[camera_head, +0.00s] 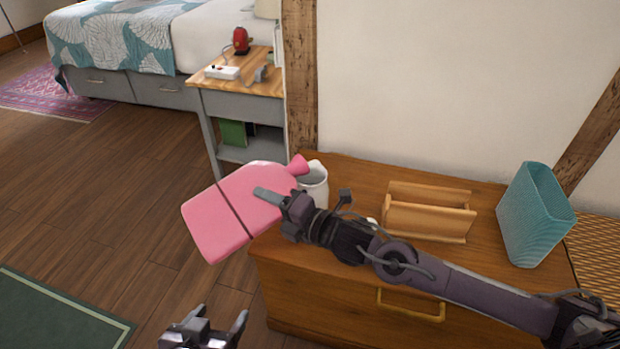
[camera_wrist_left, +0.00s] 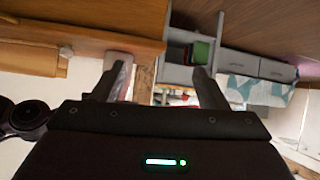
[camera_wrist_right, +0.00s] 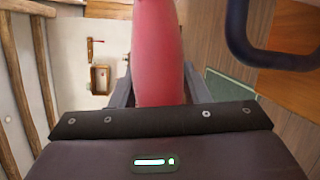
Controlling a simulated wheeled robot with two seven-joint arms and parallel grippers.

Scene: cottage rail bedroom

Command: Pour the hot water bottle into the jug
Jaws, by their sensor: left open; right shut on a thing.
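The pink hot water bottle (camera_head: 232,212) is held tilted beside the front left corner of the chest, its neck pointing right at the white jug (camera_head: 316,190). The neck's end shows at the jug's rim; I cannot tell whether it is over the opening, and no water is seen. My right gripper (camera_head: 272,196) is shut on the bottle, which also fills the middle of the right wrist view (camera_wrist_right: 158,50). The jug stands on the chest, partly hidden by my right arm. My left gripper (camera_head: 218,322) is open and empty, low in front of the chest.
The wooden chest (camera_head: 320,300) also bears a wooden holder (camera_head: 430,212) and a teal basket (camera_head: 535,215). Behind is a nightstand (camera_head: 240,103) with a red item (camera_head: 240,40) and a white box (camera_head: 222,72).

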